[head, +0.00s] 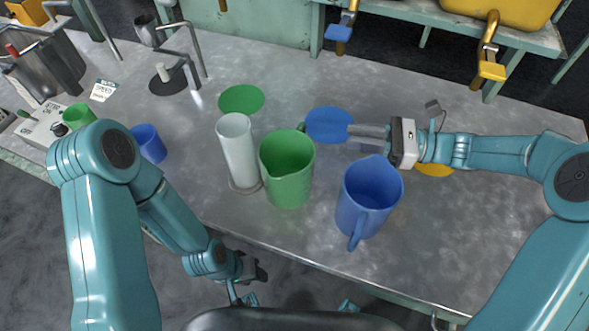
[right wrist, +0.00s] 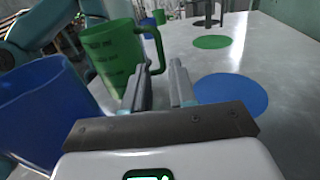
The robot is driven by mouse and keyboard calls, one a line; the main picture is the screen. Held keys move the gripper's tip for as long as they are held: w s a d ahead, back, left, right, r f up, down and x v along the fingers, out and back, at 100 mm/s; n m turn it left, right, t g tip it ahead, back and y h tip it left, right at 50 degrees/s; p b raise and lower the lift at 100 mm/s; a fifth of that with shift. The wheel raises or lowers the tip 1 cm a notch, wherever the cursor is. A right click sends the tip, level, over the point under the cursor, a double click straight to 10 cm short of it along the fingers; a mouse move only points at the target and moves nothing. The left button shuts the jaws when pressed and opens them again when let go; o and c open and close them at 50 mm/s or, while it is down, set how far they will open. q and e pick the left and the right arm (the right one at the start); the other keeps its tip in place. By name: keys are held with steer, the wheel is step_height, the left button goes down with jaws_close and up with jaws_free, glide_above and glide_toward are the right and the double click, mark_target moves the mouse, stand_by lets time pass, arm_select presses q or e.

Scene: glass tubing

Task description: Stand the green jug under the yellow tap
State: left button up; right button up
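The green jug (head: 287,172) stands upright on the metal bench, left of the blue jug. In the right wrist view the green jug (right wrist: 112,55) shows its handle just beyond my fingertips. My right gripper (head: 350,132) reaches in from the right over the blue disc's edge. Its fingers are apart, with nothing between them, and point at the green jug with a gap. The yellow tap (head: 490,68) hangs at the back right. A yellow disc (head: 436,170) lies on the bench, partly hidden by my right arm. My left gripper (head: 258,270) is low beyond the front edge; its fingers are unclear.
The blue jug (head: 368,198) stands close right of the green jug; a clear glass cylinder (head: 237,152) stands close left. A blue tap (head: 341,30) hangs at the back. Blue (head: 328,124) and green (head: 241,99) discs lie flat. The right end of the bench (head: 500,215) is clear.

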mark_target(305, 131)
steer(key=a, duration=0.8)
steer(key=shift+w+a+r, duration=0.1)
steer(key=shift+w+a, duration=0.05)
steer(key=shift+w, duration=0.1)
steer(key=shift+a, duration=0.35)
steer(key=a, duration=0.4)
steer(key=shift+w+a, duration=0.3)
steer(key=shift+w, duration=0.05)
steer(key=shift+d, duration=0.1)
jaws_close()
